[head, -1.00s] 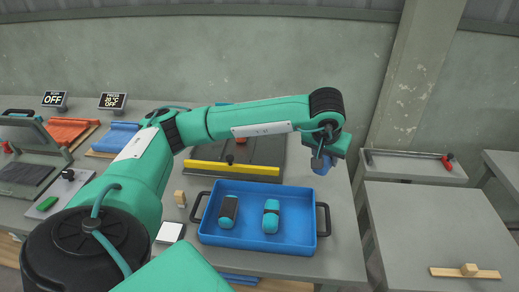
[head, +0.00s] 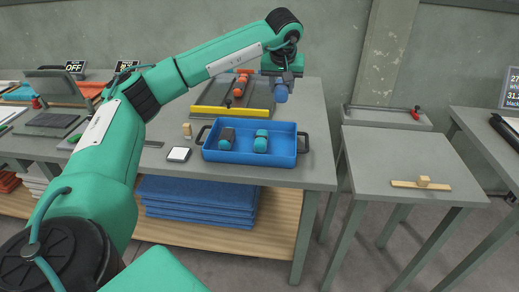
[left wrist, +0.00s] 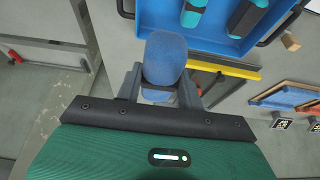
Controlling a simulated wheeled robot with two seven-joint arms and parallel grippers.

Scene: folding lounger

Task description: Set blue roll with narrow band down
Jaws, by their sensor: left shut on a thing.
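My left gripper (head: 281,80) is shut on a blue roll (head: 281,94) and holds it up behind the right part of the blue tray. The blue tray (head: 250,160) sits on the grey table. It holds a dark roll with teal ends (head: 227,139) at left and a teal roll with a narrow dark band (head: 261,141) at right, apart from each other. My right gripper is not in view.
A yellow bar (head: 231,111) edges a dark board behind the tray.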

